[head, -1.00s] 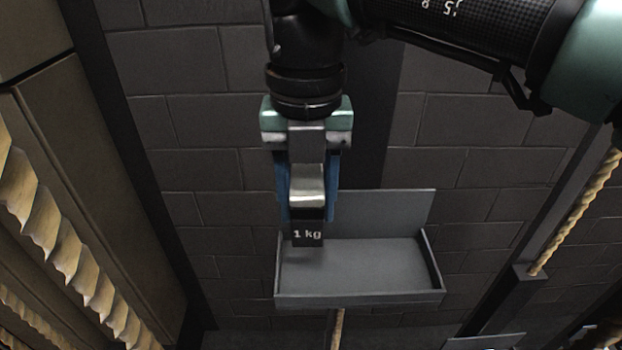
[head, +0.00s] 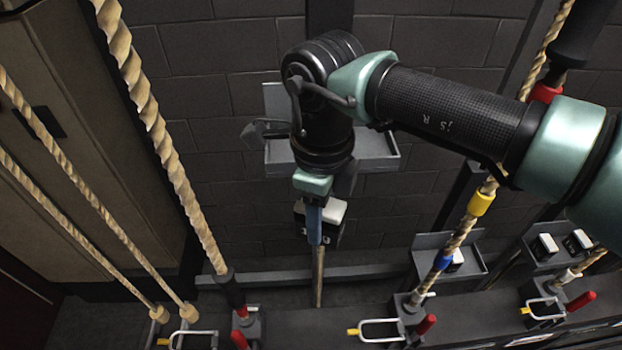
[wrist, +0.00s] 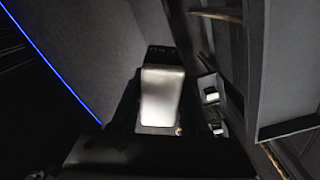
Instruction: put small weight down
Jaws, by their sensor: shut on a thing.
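The small weight is a black block (head: 325,236) with a silver-grey handle part; in the head view its lettering is blurred. My gripper (head: 314,226), with blue fingers, is shut on it and holds it in the air. In the wrist view the weight's silver part (wrist: 160,98) fills the space between the fingers. Part of the weight is hidden by a finger in the head view.
A grey wall tray (head: 378,153) is behind my arm, higher in the picture than the weight. Thick ropes (head: 150,110) hang at left. Levers with red handles (head: 427,323) line the front. Trays at right hold small weights (head: 545,244).

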